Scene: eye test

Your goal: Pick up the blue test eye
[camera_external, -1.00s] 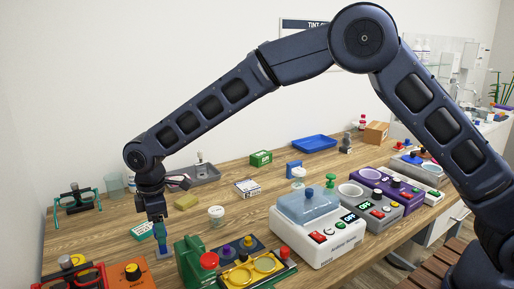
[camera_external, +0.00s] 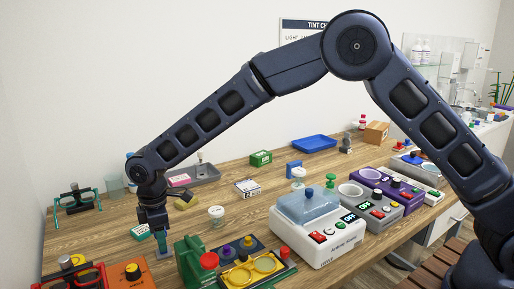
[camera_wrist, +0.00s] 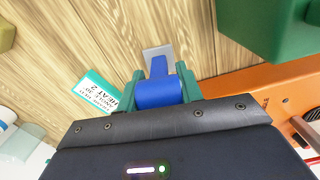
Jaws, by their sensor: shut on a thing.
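The blue test eye (camera_wrist: 158,92) shows in the wrist view as a blue rounded body with a pale grey flat end, over the wooden table. My gripper (camera_wrist: 161,88) has its green fingers on either side of the blue body and is shut on it. In the external view my gripper (camera_external: 160,238) points down at the table's near left, and only a small grey-blue part of the eye (camera_external: 164,253) shows below the fingers. I cannot tell whether it touches the table.
A green-and-white box (camera_wrist: 100,93) lies close beside the gripper. A dark green device with a red knob (camera_external: 192,258) stands just right of it. An orange box (camera_external: 130,273) is in front to the left. Bare wood (camera_external: 110,222) lies to the left.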

